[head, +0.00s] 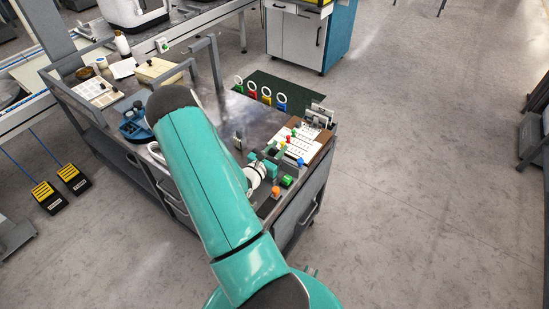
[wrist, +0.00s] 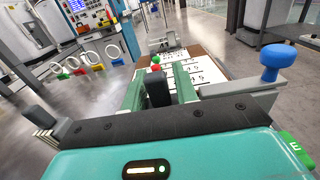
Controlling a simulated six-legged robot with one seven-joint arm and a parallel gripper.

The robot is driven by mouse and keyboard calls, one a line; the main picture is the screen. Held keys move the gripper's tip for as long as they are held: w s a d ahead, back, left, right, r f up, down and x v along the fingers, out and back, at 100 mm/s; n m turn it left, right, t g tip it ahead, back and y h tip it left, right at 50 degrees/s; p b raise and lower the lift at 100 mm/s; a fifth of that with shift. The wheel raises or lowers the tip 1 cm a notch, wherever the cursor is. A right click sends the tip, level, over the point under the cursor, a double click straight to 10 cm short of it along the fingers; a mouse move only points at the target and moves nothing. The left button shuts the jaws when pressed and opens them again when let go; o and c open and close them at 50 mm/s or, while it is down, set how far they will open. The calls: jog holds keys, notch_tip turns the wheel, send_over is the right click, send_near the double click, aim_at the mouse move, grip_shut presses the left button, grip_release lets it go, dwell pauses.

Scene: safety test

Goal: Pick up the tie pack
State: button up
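My gripper (wrist: 160,90) points over the far end of the workbench, with its two green fingers apart. A dark upright block (wrist: 157,88) shows between the fingers in the wrist view; I cannot tell whether they touch it. In the head view my gripper (head: 276,153) is low over the bench, partly behind my arm. No item is clearly recognisable as the tie pack. White marked sheets (head: 296,146) lie on a brown board just beyond the fingers; they also show in the wrist view (wrist: 205,72). Small red and green pieces (wrist: 155,62) are on them.
A blue knob (wrist: 278,58) stands right of my gripper. Orange and green pieces (head: 286,181) sit near the front edge.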

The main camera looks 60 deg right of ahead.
jog(key=shift+d, duration=0.2)
grip_shut()
jog(key=shift+r, duration=0.1)
